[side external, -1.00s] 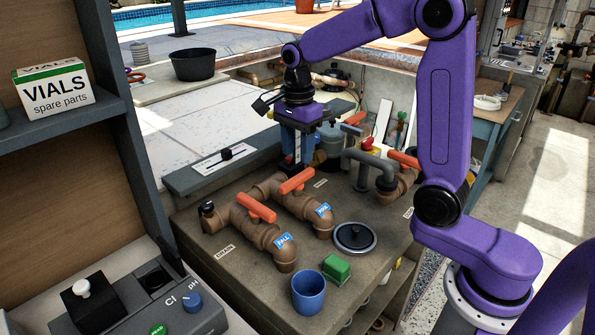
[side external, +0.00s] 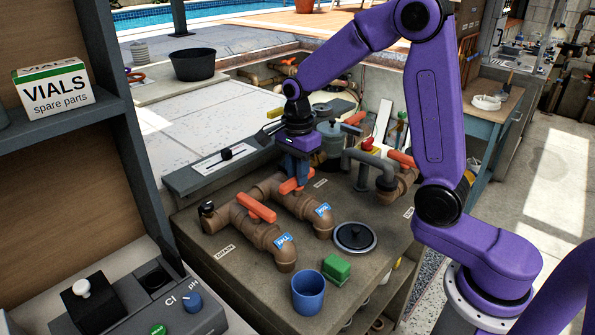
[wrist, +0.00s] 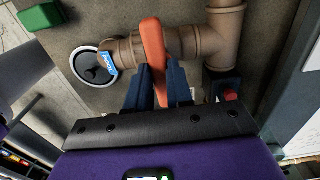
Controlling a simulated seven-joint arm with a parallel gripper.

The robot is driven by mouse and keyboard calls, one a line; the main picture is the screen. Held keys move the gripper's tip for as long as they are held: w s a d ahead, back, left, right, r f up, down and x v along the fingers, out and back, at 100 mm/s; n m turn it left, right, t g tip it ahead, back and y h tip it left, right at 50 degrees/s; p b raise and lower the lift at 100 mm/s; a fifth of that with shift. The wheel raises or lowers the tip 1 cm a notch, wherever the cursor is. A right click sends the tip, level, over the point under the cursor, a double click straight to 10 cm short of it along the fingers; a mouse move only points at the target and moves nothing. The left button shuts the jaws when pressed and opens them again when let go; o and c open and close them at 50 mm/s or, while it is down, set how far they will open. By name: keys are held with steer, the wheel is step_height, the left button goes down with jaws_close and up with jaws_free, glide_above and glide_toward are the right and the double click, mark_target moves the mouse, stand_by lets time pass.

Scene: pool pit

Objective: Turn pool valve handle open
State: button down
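The pool valve is a brown pipe fitting with a blue "POOL" label (side external: 323,209) and an orange bar handle (side external: 291,186). In the wrist view the orange handle (wrist: 153,50) lies across the brown pipe, and its near end reaches between my fingers. My gripper (wrist: 166,72) is open, with one dark blue finger on each side of the handle and a gap showing on both sides. In the side view my gripper (side external: 303,185) points down at the handle's far end and partly hides it. A second valve labelled "FALL" (side external: 283,241) has its own orange handle (side external: 256,207).
A grey pipe (side external: 363,157) and another orange-handled valve (side external: 402,159) stand right of my gripper. A black round lid (side external: 355,237), green block (side external: 336,268) and blue cup (side external: 308,291) sit toward the front. The bench's front left is clear.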

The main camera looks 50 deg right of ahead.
steer(key=shift+n, duration=0.4)
steer(key=n, duration=1.7)
steer(key=shift+r, duration=0.1)
stand_by(0.6)
steer(key=c, duration=1)
jaws_free()
step_height(320, 180, up, 17)
steer(key=shift+r, duration=0.2)
